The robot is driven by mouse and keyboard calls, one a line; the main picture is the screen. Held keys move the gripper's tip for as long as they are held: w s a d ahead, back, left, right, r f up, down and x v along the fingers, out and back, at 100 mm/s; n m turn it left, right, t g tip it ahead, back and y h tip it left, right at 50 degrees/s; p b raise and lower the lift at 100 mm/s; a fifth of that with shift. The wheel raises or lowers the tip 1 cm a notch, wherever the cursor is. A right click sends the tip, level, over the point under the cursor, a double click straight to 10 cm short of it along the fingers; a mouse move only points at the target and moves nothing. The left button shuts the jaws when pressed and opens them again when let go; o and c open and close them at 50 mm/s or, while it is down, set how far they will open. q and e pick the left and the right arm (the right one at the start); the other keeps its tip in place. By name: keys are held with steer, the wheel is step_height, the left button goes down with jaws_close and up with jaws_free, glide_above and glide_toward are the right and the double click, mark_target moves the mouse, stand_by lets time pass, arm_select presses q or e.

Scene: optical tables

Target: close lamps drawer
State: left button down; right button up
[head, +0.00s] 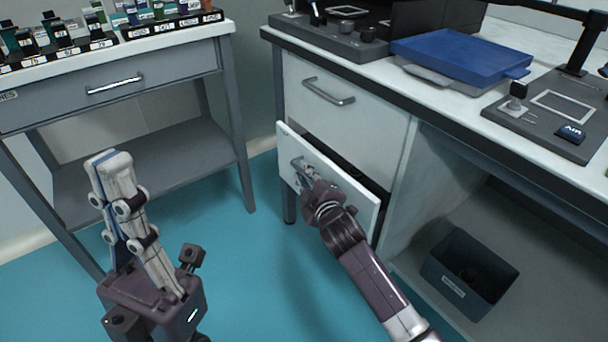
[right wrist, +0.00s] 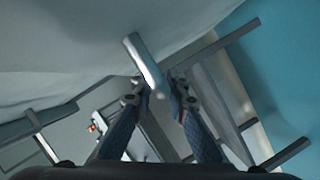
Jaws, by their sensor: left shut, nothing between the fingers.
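The white lower drawer (head: 357,205) under the right-hand bench stands partly pulled out, with its dark inside showing behind the front panel. I cannot read a label on it. Its metal handle (head: 298,163) is partly covered by my right gripper (head: 303,172). In the right wrist view, the handle bar (right wrist: 146,62) runs in between the close-set fingertips of my right gripper (right wrist: 162,88), which look shut on it. My left gripper (head: 110,160) is shut and empty, pointing up in front of the left table, away from the drawer.
The upper drawer (head: 340,110) above is shut. A left table (head: 165,85) with labelled bottles stands nearby. A blue tray (head: 460,58) lies on the bench top. A dark bin (head: 470,272) sits on the low shelf at right. Teal floor (head: 240,265) is clear before the drawer.

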mark_target(318, 169)
jaws_close()
steer(key=w+d+p, duration=0.1)
steer(key=w+d, duration=0.1)
steer(key=d, duration=0.1)
steer(key=shift+w+d+p, duration=0.2)
steer(key=shift+d+p, duration=0.05)
steer(key=shift+p, duration=0.15)
steer(key=shift+w+d, duration=0.1)
steer(key=shift+d, duration=0.05)
steer(key=shift+o, duration=2.4)
jaws_free()
steer(key=v, duration=1.2)
